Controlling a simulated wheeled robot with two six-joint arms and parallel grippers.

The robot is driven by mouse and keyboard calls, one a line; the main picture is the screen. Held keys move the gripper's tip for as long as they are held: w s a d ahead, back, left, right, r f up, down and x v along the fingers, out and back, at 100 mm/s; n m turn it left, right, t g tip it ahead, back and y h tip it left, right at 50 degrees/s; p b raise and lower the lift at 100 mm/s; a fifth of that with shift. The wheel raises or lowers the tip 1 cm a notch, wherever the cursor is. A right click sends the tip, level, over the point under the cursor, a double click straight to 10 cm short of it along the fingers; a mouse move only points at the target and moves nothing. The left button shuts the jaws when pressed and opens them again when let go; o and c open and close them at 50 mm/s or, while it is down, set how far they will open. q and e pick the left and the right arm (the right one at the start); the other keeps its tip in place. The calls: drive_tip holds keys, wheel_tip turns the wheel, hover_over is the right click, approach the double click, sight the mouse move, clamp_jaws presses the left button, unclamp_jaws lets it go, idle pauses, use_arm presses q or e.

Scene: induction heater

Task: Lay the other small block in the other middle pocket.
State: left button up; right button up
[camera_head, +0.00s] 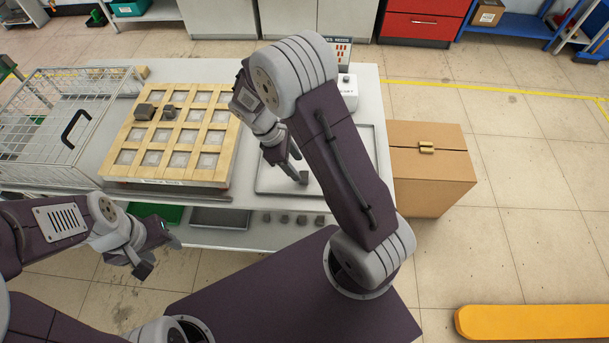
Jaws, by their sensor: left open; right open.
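A wooden grid board (172,172) with several rows of pale square pockets stands on the left part of the table. A dark block (145,111) sits at the left pocket of the second row from the back. A smaller dark block (168,112) sits just right of it, at a middle pocket. The other pockets look empty. My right gripper (289,167) is open over the grey tray (263,191), right of the board. No block shows between its fingers; my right arm hides part of the tray. My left gripper (159,256) is open and empty, low in front of the table.
A wire cage (62,115) with a black handle stands left of the board. Several small dark blocks (284,218) rest on the lower shelf. A small device with a display (340,52) stands behind my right arm. A cardboard box (430,180) is right of the table.

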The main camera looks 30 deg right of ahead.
sight(304, 174)
drive_tip(key=shift+s, duration=0.1)
drive_tip(key=x, duration=0.5)
drive_tip(key=shift+d, duration=0.15)
drive_tip(key=shift+c, duration=1)
clamp_jaws()
